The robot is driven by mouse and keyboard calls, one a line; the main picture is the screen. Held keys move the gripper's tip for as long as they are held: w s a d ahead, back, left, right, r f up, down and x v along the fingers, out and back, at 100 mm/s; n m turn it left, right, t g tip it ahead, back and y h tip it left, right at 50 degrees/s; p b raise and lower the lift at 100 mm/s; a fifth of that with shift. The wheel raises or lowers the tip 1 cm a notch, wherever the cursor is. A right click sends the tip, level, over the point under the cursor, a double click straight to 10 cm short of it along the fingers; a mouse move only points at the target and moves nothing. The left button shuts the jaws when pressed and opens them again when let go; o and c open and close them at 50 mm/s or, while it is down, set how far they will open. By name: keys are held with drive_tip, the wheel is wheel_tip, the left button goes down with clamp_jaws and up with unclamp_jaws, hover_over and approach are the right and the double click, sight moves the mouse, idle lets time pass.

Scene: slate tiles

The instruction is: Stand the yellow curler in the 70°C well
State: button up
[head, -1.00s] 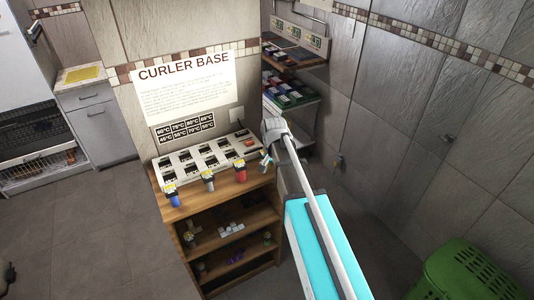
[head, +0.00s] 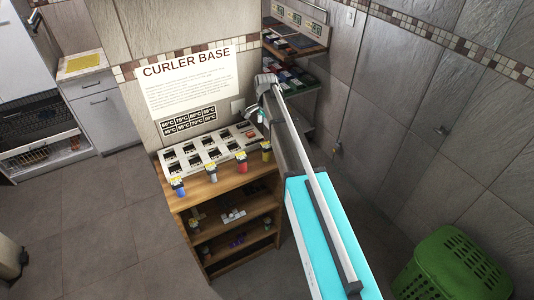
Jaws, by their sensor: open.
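The white curler base (head: 186,172) lies on the top of a wooden shelf unit, with two rows of dark wells. The yellow curler (head: 266,153) stands upright at the right end of a row of curlers along the front edge of the shelf top. My gripper (head: 258,118) is open and empty, above and behind the yellow curler, near the right end of the base. The fingertips are small and partly hidden by the arm. A label board (head: 189,121) on the wall shows temperatures in two rows. I cannot read surely which well is 70°C.
Red (head: 242,163), grey (head: 211,173) and blue (head: 179,187) curlers stand left of the yellow one. A sign (head: 185,85) reads "CURLER BASE". Wall shelves (head: 292,100) with coloured items are close behind my arm. A green basket (head: 452,265) stands at lower right.

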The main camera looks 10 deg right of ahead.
sight(266, 145)
drive_tip(key=shift+f, duration=0.15)
wheel_tip(266, 145, down, 8)
drive_tip(key=b, duration=0.8)
drive_tip(key=shift+f, duration=0.15)
drive_tip(key=shift+f+b, duration=0.1)
drive_tip(key=shift+b, duration=0.2)
drive_tip(key=f+b, duration=0.3)
drive_tip(key=shift+s+f, duration=0.2)
drive_tip(key=shift+s, duration=0.1)
drive_tip(key=shift+f+b, duration=0.8)
drive_tip(key=shift+b, duration=0.25)
drive_tip(key=c, duration=1.1)
drive_tip(key=shift+r, duration=0.2)
drive_tip(key=shift+c, duration=0.2)
